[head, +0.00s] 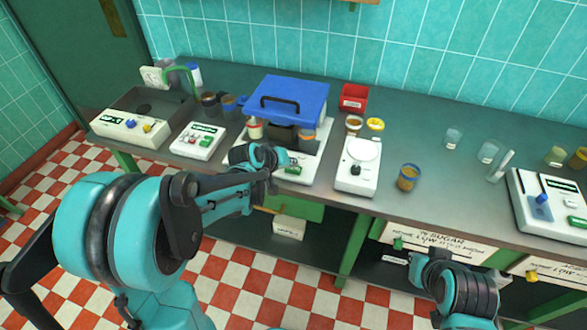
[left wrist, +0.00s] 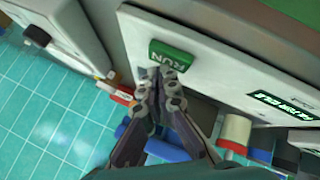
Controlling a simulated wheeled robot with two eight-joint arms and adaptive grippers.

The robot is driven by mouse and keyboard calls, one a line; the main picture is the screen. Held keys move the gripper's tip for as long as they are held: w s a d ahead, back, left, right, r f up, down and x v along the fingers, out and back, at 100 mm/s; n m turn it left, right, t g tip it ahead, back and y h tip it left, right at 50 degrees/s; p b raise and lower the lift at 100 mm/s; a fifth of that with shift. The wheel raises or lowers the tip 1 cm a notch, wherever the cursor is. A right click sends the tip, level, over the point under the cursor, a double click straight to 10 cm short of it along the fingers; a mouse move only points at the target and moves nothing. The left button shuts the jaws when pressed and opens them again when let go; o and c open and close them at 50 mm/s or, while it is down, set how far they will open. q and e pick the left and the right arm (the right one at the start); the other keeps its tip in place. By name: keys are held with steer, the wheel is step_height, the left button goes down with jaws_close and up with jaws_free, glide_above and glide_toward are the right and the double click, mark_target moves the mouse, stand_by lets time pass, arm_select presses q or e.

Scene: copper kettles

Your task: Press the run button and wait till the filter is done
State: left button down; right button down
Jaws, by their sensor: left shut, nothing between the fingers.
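The filter machine (head: 290,98) has a blue lid with a dark handle and a white base, and stands at the back middle of the counter. Its green RUN button (left wrist: 172,55) shows clearly in the left wrist view, and is small in the head view (head: 293,170). My left gripper (left wrist: 160,76) is shut and empty. Its fingertips are right at the edge of the button; I cannot tell whether they touch it. It also shows in the head view (head: 284,158). A display with green lettering (left wrist: 284,105) is on the same panel. My right gripper (head: 425,262) is low in front of the counter, its fingers unclear.
A white scale (head: 357,170) and an amber cup (head: 408,177) stand right of the filter. A white box with a green display (head: 197,140) stands left. A red bin (head: 353,98) is behind. The counter right of the amber cup has free room.

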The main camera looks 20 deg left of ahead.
mark_target(292, 170)
arm_select(q)
steer(key=shift+f+b, duration=0.4)
steer(key=shift+f, duration=0.1)
stand_by(0.3)
stand_by(0.4)
steer(key=shift+r+p, duration=0.7)
steer(key=shift+r, duration=0.25)
step_height(292, 170, up, 5)
steer(key=p, duration=0.4)
steer(key=shift+s, duration=0.1)
stand_by(0.4)
